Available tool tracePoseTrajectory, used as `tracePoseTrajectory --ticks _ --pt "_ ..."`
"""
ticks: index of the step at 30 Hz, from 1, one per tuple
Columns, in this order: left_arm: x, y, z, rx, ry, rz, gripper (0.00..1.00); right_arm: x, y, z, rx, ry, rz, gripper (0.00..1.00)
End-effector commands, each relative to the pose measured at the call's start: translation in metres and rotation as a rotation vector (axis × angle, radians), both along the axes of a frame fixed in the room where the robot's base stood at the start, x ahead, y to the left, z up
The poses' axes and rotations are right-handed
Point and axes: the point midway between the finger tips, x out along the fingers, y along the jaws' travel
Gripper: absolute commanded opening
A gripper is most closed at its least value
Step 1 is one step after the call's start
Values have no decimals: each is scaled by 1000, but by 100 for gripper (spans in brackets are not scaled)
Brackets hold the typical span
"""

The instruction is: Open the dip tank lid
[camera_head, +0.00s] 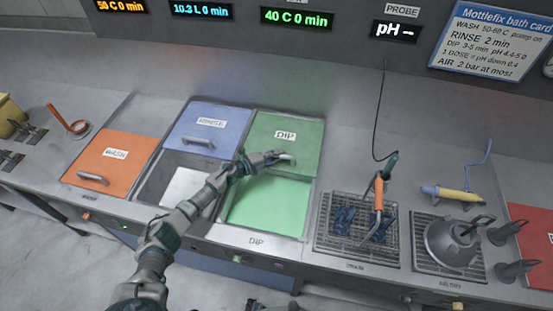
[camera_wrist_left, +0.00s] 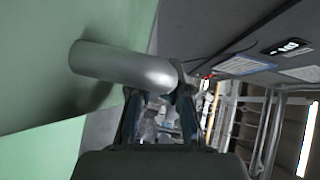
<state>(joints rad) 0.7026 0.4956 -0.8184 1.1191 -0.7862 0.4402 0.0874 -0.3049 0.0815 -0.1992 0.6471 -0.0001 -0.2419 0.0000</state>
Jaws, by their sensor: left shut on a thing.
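The green dip tank lid (camera_head: 305,134), labelled DIP, lies behind its tank opening. The opening shows bright green liquid (camera_head: 268,208) in the dip tank (camera_head: 308,222). My left gripper (camera_head: 272,158) reaches over the tank and is shut on the metal handle (camera_head: 289,158) near the lid's front edge. In the left wrist view the rounded silver handle (camera_wrist_left: 120,68) sits at my left gripper's fingertips (camera_wrist_left: 158,88), with the green lid (camera_wrist_left: 60,60) beside it. My right gripper does not show clearly in either view.
Left of the dip tank, the blue rinse lid (camera_head: 215,127) is back and its tank (camera_head: 157,180) is open. The orange wash lid (camera_head: 112,160) covers its tank. On the right are a wire rack (camera_head: 328,238) with dark parts and a grey kettle-like vessel (camera_head: 452,245).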

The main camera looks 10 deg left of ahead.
Motion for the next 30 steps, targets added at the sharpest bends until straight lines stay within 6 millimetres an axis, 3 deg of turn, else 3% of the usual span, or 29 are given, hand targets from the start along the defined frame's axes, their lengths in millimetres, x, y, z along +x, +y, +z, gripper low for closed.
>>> tracePoseTrajectory --ticks 7,8,11,22,30 --pt "-3 -2 -6 4 8 -5 0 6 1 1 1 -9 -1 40" --pt "-3 -2 -6 4 8 -5 20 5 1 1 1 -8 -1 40" --pt "-3 -2 -6 4 7 -5 43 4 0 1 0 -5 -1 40" --pt "-5 4 -2 3 3 -1 43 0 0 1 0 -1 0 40" --pt "-40 42 3 5 5 -2 43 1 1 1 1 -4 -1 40"
